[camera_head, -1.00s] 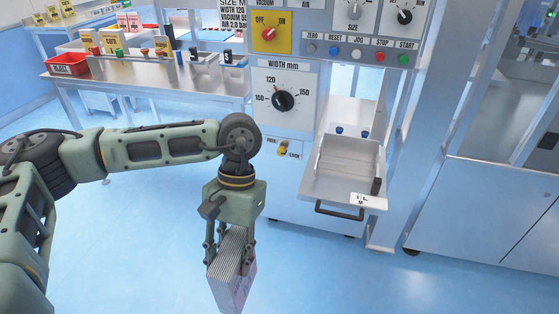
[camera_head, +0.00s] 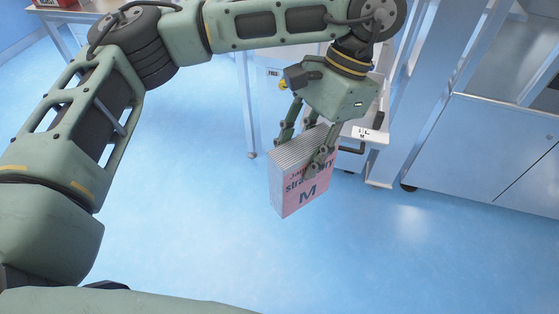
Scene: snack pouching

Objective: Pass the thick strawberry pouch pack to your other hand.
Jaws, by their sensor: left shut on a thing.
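The strawberry pouch pack (camera_head: 300,186) is a thick stack of pouches with a pink printed face reading "strawberry" and a large M. Its layered grey-white edge faces up and the pack hangs upright, slightly turned. My left gripper (camera_head: 309,155) is shut on its upper part, with fingers on both sides, and holds it in the air above the blue floor. My right gripper is not in the head view.
The machine's drawer label (camera_head: 370,133) and handle show just behind my left gripper. A metal cabinet (camera_head: 455,150) stands at the right. A table with a red bin is cut off at the top left. The blue floor (camera_head: 190,200) is otherwise clear.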

